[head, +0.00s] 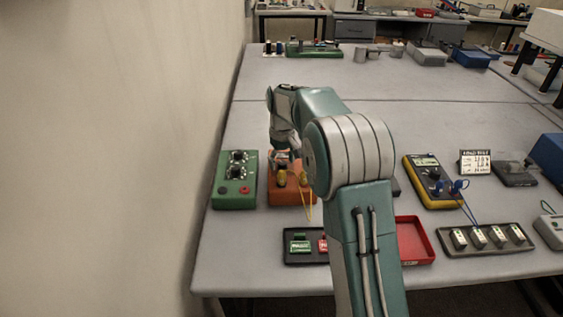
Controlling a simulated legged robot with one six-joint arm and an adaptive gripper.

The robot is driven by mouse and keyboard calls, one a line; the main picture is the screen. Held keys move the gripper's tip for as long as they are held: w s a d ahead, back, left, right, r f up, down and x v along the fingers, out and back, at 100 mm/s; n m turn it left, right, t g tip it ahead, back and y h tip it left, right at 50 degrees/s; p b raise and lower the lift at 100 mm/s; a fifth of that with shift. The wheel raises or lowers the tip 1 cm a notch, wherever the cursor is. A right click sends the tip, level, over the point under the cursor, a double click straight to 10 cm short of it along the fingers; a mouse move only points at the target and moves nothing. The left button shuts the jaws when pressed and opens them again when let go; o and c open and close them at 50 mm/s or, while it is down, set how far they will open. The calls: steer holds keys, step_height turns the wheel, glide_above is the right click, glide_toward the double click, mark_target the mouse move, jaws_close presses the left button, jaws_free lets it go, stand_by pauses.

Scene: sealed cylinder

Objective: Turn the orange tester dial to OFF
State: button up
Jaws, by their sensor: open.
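The orange tester (280,197) is a small orange box on the grey table, partly covered by my arm. Two yellowish knob-like parts (303,178) show on its top, and a thin yellow lead hangs from it. I cannot make out a dial or an OFF mark on it. My gripper (284,163) points down over the back part of the tester. It is open, and nothing shows between its fingers. Its fingertips are small and blurred, so I cannot tell whether they touch the tester.
A green box with two black dials (235,190) stands close left of the tester. A dark tray with small blocks (290,256) and a red tray (426,250) lie in front. A yellow multimeter (430,170) stands right.

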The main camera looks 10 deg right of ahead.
mark_target(282, 162)
step_height(282, 162, up, 11)
steer(key=shift+r, duration=0.2)
stand_by(0.3)
steer(key=s+r+m+t, duration=0.1)
steer(key=s+r, duration=0.3)
steer(key=s, duration=0.5)
steer(key=s+r+m+t, duration=0.15)
steer(key=s+r, duration=0.25)
steer(key=s, duration=0.5)
steer(key=s+f+t, duration=0.1)
steer(key=s+f, duration=0.1)
steer(key=s, duration=0.4)
steer(key=s+f+t, duration=0.1)
steer(key=s+f, duration=0.2)
steer(key=s, duration=0.3)
steer(key=s+f+m+t, duration=0.1)
steer(key=s+f, duration=0.1)
steer(key=s, duration=0.4)
steer(key=shift+f, duration=0.4)
